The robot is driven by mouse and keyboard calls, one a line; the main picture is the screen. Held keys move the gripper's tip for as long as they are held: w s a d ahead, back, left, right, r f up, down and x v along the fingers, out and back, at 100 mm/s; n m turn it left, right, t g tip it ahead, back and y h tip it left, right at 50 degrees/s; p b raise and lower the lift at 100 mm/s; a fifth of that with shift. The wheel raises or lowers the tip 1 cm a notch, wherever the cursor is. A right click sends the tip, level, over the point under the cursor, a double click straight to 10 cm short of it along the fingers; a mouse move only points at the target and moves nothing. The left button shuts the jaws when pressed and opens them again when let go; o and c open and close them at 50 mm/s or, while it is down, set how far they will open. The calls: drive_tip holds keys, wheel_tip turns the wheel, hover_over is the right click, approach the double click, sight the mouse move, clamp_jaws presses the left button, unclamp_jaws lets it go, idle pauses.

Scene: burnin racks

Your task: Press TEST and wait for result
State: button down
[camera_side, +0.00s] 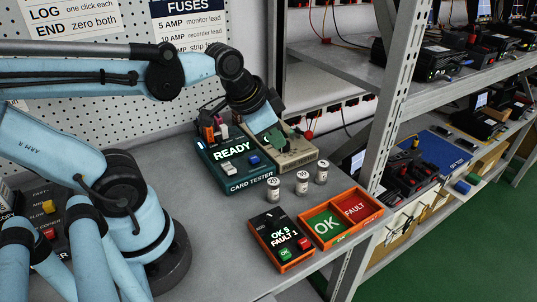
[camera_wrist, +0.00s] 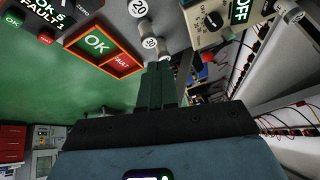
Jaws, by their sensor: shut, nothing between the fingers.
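The tester's face is not clearly visible there.
The beige box (camera_wrist: 213,17) has an OFF display. Three small numbered canisters (camera_side: 302,183) stand in front. An orange OK/FAULT tray (camera_side: 326,240) and an OK/FAULT counter (camera_side: 270,256) sit near the bench edge. A metal rack post (camera_side: 400,80) rises at right.

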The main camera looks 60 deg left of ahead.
sight(254, 158)
drive_tip(key=a+r+m+g, duration=0.2)
drive_tip(key=a+m+g, duration=0.1)
drive_tip(key=a+m, duration=0.2)
drive_tip(key=a+r+m+g, duration=0.2)
drive_tip(key=a+m, duration=0.3)
drive_tip(key=m, duration=0.5)
drive_tip(key=shift+w+a+r+g, duration=0.25)
drive_tip(key=shift+a+g, duration=0.05)
drive_tip(key=shift+g, duration=0.2)
drive_tip(key=shift+f, duration=0.1)
wheel_tip(254, 158, down, 14)
drive_tip(key=shift+r, duration=0.1)
idle(0.4)
drive_tip(key=shift+f, duration=1)
drive_tip(key=shift+w, duration=0.1)
drive_tip(key=shift+r, duration=0.1)
wheel_tip(254, 158, up, 14)
drive_tip(key=shift+r, duration=0.15)
